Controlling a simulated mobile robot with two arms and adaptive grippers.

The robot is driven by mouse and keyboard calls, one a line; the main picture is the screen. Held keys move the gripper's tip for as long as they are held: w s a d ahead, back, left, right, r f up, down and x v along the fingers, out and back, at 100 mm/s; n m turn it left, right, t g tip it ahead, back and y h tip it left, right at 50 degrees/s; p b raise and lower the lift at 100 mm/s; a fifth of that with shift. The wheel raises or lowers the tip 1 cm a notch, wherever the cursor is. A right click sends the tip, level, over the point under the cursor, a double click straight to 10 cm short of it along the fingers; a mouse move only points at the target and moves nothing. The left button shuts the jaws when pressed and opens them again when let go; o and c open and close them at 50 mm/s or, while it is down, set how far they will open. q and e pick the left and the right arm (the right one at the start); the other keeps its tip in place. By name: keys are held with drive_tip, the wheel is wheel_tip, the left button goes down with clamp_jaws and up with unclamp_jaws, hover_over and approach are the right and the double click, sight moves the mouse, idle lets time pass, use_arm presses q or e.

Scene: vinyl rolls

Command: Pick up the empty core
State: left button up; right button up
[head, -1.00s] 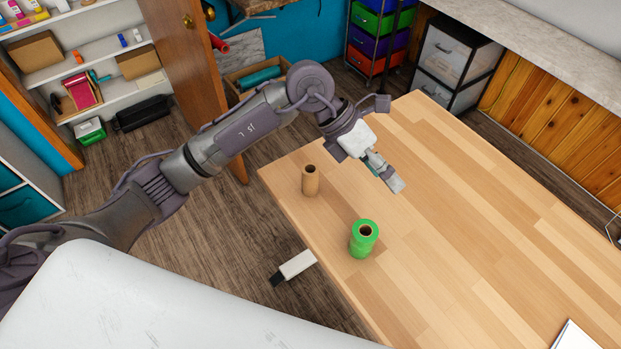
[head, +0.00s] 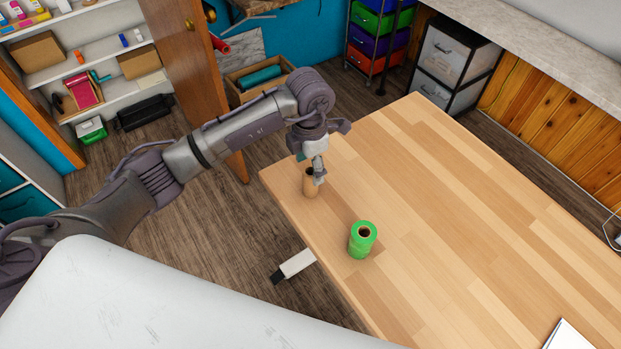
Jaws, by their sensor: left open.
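The empty core (head: 310,188) is a brown cardboard tube standing upright near the left corner of the wooden table (head: 460,210). My left gripper (head: 319,180) points down at the core's top and overlaps its upper right side in the head view. It is open; I cannot tell whether a finger touches the core or goes into its hole. A green vinyl roll (head: 362,240) stands upright on the table, nearer and to the right of the core. My right gripper is not in view.
A white sheet (head: 570,336) lies at the table's near right. The rest of the tabletop is clear. A white and black object (head: 294,266) shows below the table's left edge. A brown door (head: 190,70), shelves (head: 95,50) and drawers (head: 452,60) stand beyond.

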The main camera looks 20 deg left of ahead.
use_arm(q)
drive_tip(key=shift+f+p, duration=0.35)
drive_tip(key=shift+f, duration=0.05)
wheel_tip(320, 180, down, 4)
drive_tip(key=shift+d+r+p, duration=0.1)
drive_tip(key=shift+r+p, duration=0.1)
drive_tip(key=shift+p, duration=0.55)
drive_tip(key=shift+f, duration=0.35)
drive_tip(key=c, duration=1)
drive_tip(key=shift+r, duration=0.1)
drive_tip(key=shift+c, duration=0.2)
